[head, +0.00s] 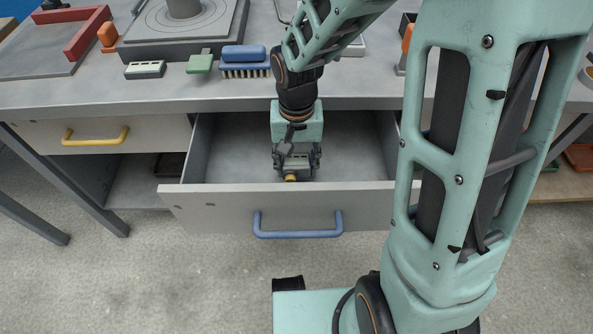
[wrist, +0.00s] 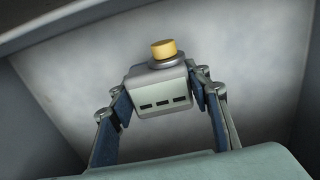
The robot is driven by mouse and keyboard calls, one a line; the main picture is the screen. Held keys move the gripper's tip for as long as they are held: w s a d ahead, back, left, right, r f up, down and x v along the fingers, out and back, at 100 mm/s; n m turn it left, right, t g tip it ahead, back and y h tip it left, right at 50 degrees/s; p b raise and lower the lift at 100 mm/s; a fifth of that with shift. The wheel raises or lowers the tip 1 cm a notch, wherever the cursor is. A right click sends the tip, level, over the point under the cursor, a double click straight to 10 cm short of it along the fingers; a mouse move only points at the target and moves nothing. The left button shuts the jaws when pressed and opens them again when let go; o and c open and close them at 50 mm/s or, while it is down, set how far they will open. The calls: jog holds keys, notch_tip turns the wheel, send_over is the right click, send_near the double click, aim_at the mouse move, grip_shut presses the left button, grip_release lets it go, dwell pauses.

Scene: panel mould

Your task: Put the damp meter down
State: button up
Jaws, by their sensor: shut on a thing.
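The damp meter (wrist: 160,90) is a small grey box with a yellow round knob and three dark slots, seen in the wrist view. My gripper (wrist: 160,95) is shut on it, one finger against each side. In the head view my gripper (head: 296,165) points down inside the open drawer (head: 280,212), which has a blue handle. The meter's yellow knob (head: 290,178) shows just below the fingers there. The drawer floor (wrist: 245,110) around the meter looks bare. I cannot tell whether the meter touches the floor.
The drawer's front panel and side walls surround my gripper. On the bench above are a blue brush (head: 244,62), a green object (head: 200,63), a pale slotted block (head: 145,69) and a turntable-like plate (head: 184,22). A closed drawer with a yellow handle (head: 95,137) is at left.

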aim_at(297, 159)
jog(key=shift+f+b, duration=0.3)
jog(key=shift+f, duration=1.1)
jog(key=shift+f, duration=0.15)
jog(key=o, duration=1.5)
notch_tip(297, 159, up, 12)
jog(key=p, duration=0.3)
